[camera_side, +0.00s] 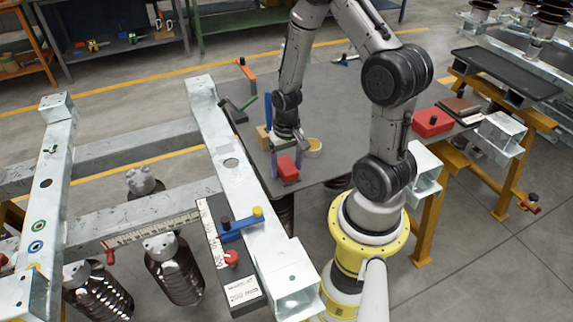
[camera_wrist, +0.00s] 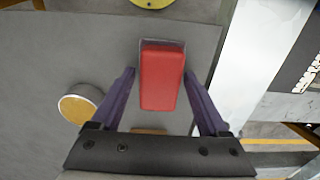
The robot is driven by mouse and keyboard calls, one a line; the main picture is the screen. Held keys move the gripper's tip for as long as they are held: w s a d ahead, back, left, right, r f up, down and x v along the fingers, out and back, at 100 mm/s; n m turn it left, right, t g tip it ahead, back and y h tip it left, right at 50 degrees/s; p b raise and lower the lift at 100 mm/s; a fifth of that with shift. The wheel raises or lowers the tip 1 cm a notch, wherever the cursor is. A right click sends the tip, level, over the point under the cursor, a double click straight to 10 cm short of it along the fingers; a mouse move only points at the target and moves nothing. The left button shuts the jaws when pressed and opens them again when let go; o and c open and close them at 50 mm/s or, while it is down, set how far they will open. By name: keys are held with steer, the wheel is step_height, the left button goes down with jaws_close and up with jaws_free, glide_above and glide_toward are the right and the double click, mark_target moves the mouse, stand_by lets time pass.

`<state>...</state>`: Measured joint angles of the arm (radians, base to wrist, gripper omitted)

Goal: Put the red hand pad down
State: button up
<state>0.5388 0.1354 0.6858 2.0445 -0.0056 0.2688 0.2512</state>
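The red hand pad (camera_side: 287,169) is a small red block near the front left edge of the grey table, low by the surface. In the wrist view the pad (camera_wrist: 161,78) lies between my gripper's two purple fingers, with a grey rim showing at its far end. My gripper (camera_wrist: 160,73) points down, one fingertip on either side of the pad, very close to its sides. My gripper (camera_side: 286,158) partly hides the pad's far side, and contact with the table cannot be seen.
A round container with a tan top (camera_wrist: 80,105) stands near the pad. A tan block (camera_side: 263,137) and a blue upright piece (camera_side: 268,109) are behind my gripper. A larger red box (camera_side: 432,122) lies right. A steel beam (camera_side: 222,140) borders the table (camera_side: 335,185) at left.

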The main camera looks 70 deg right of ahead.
mark_target(287, 165)
steer(key=shift+o, duration=1.1)
steer(key=shift+r, duration=0.15)
step_height(287, 165, up, 12)
steer(key=s+a+r+n+t, duration=0.2)
steer(key=s+a+r+n, duration=0.2)
steer(key=a+r, duration=0.3)
steer(key=s+a+r+n+t, duration=0.3)
steer(key=s+a+r+n, duration=0.1)
steer(key=a+r, duration=0.3)
steer(key=shift+s+a+r+n+t, duration=0.2)
steer(key=shift+a+r+n+t, duration=0.1)
steer(key=shift+a+r+n, duration=0.25)
steer(key=shift+o, duration=0.2)
steer(key=shift+d+r, duration=0.15)
